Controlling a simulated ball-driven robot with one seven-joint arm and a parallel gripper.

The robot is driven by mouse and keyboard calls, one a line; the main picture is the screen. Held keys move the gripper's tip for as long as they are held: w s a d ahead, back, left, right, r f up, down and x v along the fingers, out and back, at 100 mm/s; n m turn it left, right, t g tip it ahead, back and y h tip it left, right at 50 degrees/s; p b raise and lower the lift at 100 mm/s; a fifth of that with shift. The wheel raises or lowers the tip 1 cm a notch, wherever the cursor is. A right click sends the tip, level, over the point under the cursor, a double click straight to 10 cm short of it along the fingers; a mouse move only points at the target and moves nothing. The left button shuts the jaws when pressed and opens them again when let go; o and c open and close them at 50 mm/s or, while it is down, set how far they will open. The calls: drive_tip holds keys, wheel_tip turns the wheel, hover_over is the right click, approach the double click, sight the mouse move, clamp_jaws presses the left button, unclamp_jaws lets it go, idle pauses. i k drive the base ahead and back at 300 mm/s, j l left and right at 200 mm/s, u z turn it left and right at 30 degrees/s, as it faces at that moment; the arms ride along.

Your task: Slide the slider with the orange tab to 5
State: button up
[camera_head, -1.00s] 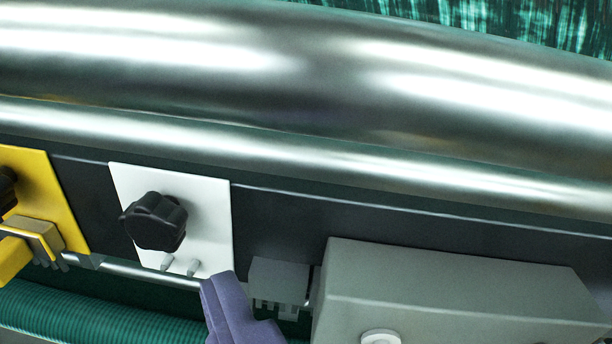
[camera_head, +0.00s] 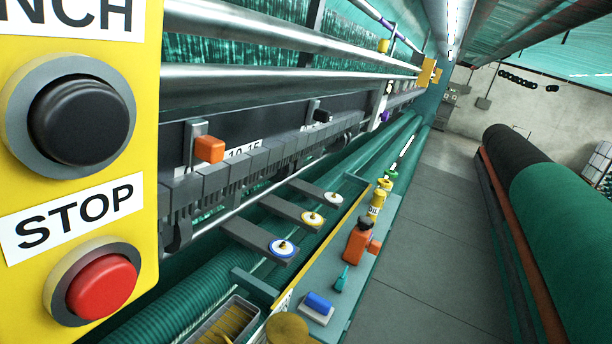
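The orange tab (camera_head: 209,149) of the slider sits near the left, just right of the yellow panel. It is a small block in front of an upright grey bracket on a dark rail. A white label (camera_head: 243,150) reading "10-15" is right of it, partly hidden by grey blocks. I cannot make out a 5 mark. My gripper is not in view, so nothing shows touching the tab.
A yellow panel (camera_head: 147,250) with a black button (camera_head: 82,121) and a red STOP button (camera_head: 103,286) stands close at left. A teal shelf (camera_head: 345,300) holds bottles and small items. Fabric rolls (camera_head: 560,200) lie at right. The grey floor (camera_head: 420,260) between is clear.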

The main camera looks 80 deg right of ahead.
sight(199, 148)
drive_tip(key=l+z, duration=0.2)
drive_tip(key=z, duration=0.9)
drive_tip(key=i+j+z, duration=0.25)
